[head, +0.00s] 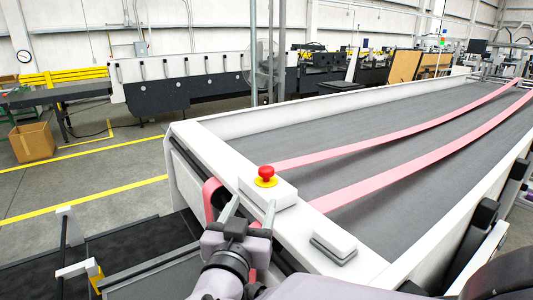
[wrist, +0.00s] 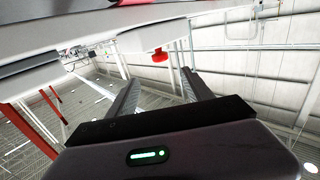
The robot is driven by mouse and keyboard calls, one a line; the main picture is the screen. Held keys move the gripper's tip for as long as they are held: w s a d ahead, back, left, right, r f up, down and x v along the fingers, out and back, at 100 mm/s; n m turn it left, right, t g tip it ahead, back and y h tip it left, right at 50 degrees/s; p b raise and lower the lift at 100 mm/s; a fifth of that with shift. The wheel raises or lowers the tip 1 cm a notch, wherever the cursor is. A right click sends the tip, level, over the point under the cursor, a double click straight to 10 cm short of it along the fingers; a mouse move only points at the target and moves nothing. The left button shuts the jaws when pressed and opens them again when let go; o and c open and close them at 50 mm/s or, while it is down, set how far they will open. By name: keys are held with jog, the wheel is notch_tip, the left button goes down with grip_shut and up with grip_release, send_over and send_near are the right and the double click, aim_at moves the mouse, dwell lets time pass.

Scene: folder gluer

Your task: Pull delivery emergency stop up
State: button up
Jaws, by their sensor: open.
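The delivery emergency stop is a red mushroom button (head: 266,171) on a yellow collar, on top of a white box (head: 283,193) at the near corner of the delivery conveyor. My gripper (head: 254,200) is open and empty, on the near side of the button, its two fingers pointing toward the box. In the wrist view, which looks upside down, the red button (wrist: 160,55) appears just past the fingertips, between the lines of the two fingers (wrist: 161,76). The fingers do not appear to touch it. Whether the button is pressed or raised I cannot tell.
The grey conveyor bed (head: 390,130) carries two pink belts (head: 420,150) running away to the right. A white frame rail (head: 310,240) borders it, with a small white-and-grey block (head: 334,246) right of my gripper. Space above the button looks clear. A cardboard box (head: 32,142) stands at far left.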

aim_at(265, 173)
jog(key=w+d, duration=0.1)
jog(key=w, duration=0.3)
jog(key=w+p, duration=0.1)
jog(key=w, duration=0.4)
jog(key=w+d, duration=0.1)
jog(key=w, duration=0.4)
jog(key=shift+w+d+p, duration=0.1)
jog(key=shift+d+p, duration=0.25)
jog(key=shift+p, duration=0.05)
jog(key=shift+s+r, duration=0.15)
jog(key=shift+s, duration=0.1)
grip_shut()
